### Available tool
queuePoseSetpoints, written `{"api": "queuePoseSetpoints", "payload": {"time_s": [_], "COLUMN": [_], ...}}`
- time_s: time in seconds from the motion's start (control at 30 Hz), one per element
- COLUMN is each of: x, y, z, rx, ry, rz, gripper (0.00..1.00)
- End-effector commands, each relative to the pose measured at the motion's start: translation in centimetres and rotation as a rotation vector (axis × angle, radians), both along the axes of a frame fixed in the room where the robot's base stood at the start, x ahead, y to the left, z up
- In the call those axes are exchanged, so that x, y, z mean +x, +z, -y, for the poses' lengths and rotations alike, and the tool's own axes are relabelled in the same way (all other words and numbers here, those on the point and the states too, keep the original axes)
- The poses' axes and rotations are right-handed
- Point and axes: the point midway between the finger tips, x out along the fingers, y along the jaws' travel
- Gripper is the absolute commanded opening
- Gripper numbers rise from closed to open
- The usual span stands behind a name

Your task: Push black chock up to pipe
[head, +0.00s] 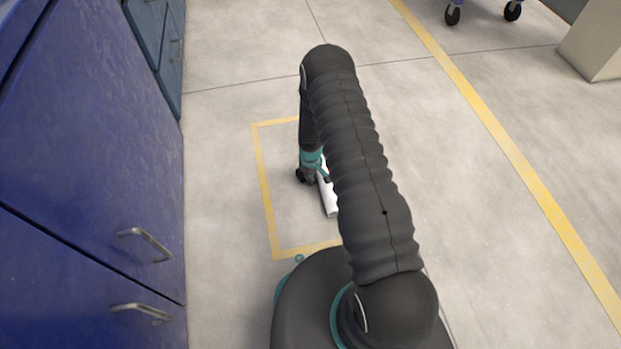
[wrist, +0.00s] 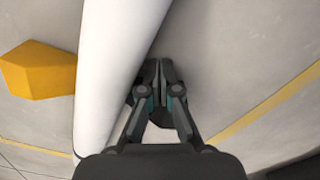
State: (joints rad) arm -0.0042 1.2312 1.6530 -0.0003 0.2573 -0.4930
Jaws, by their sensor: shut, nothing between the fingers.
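A white pipe (wrist: 110,65) lies on the floor and crosses the wrist view from top to bottom. Part of the same pipe (head: 328,197) shows in the head view, partly hidden by my arm. My gripper (wrist: 159,70) is shut, with its dark fingertips low beside the pipe's right side in the wrist view. In the head view, my gripper (head: 306,175) is at the pipe's left side. I cannot make out the black chock in either view; my arm and gripper cover part of the floor there.
A yellow-orange chock (wrist: 38,70) is at the pipe's left side in the wrist view, close to or touching it. A yellow floor outline (head: 265,190) surrounds the pipe area. Blue cabinets (head: 90,140) stand left. Open floor (head: 460,200) lies right.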

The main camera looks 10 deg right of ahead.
Motion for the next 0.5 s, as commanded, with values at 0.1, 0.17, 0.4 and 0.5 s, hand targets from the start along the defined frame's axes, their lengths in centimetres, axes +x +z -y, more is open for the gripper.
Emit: {"api": "queuePoseSetpoints", "payload": {"time_s": [0.1, 0.17, 0.4, 0.5], "x": [0.3, 0.8, 2.1, 2.1], "y": [-0.2, -0.3, 0.0, 0.0], "z": [-0.2, -0.4, -1.1, -1.1], "rx": [0.0, 0.001, 0.0, 0.0], "ry": [0.001, 0.002, 0.0, 0.0], "rz": [0.001, 0.003, 0.001, 0.0], "gripper": [0.0, 0.0, 0.0, 0.0]}}
